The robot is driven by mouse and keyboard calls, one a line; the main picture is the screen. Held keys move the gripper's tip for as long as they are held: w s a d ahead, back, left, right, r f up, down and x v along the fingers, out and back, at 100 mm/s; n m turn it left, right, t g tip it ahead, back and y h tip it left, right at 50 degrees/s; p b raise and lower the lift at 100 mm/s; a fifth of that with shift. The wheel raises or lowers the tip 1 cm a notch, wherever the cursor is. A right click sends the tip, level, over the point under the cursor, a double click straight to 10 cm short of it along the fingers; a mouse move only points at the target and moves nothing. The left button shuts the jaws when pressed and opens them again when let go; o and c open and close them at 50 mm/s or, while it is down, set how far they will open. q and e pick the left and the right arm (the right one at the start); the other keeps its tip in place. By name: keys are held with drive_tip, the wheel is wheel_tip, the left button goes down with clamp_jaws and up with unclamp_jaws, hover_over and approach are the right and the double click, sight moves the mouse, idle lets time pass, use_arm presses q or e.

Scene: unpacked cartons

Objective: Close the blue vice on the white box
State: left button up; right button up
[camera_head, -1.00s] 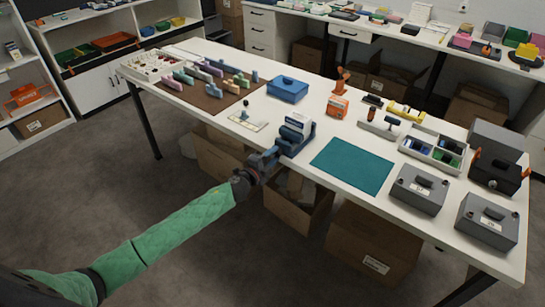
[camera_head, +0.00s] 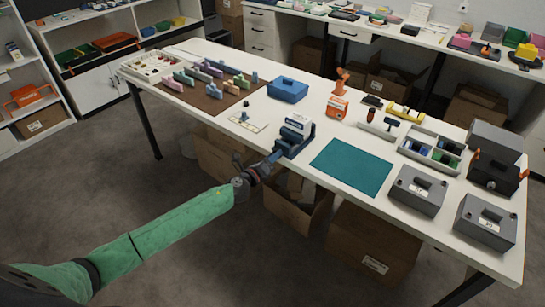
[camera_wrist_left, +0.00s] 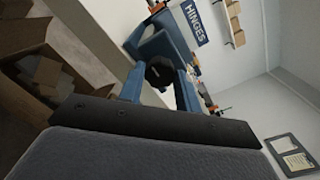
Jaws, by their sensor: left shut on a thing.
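The blue vice (camera_head: 297,144) stands at the table's near edge, left of the teal mat. The white box (camera_head: 297,125) is upright between its jaws; I cannot tell whether both jaws touch it. In the left wrist view the box shows a blue "HINGES" label (camera_wrist_left: 194,20), with the vice's blue body (camera_wrist_left: 160,42) below it. My left gripper (camera_head: 272,158) reaches the vice from the front. Its blue fingers (camera_wrist_left: 159,84) are shut on the vice's dark screw end (camera_wrist_left: 158,70), whose handle is mostly hidden. My right gripper is out of view.
The teal mat (camera_head: 351,166) lies right of the vice. A blue case (camera_head: 288,90) and an orange-white carton (camera_head: 337,107) stand behind. Grey boxes (camera_head: 418,190) stand farther right. Open cartons (camera_head: 298,205) are on the floor under the table edge.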

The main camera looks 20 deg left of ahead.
use_arm(q)
drive_tip(key=shift+s+d+f+m+p, duration=0.1)
drive_tip(key=shift+m+p, duration=0.75)
drive_tip(key=shift+m, duration=2.05)
drive_tip(key=shift+f+m+p, duration=0.1)
drive_tip(key=shift+m+p, duration=0.75)
drive_tip(key=shift+m, duration=2.05)
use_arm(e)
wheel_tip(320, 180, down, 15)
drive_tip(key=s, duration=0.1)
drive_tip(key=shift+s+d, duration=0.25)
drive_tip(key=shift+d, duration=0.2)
use_arm(q)
drive_tip(key=o, duration=0.8)
drive_tip(key=shift+o, duration=0.8)
drive_tip(key=shift+r, duration=0.1)
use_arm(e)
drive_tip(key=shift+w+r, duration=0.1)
use_arm(q)
drive_tip(key=b+v, duration=0.2)
drive_tip(key=v, duration=0.5)
drive_tip(key=shift+s+a, duration=0.2)
drive_tip(key=shift+s, duration=0.1)
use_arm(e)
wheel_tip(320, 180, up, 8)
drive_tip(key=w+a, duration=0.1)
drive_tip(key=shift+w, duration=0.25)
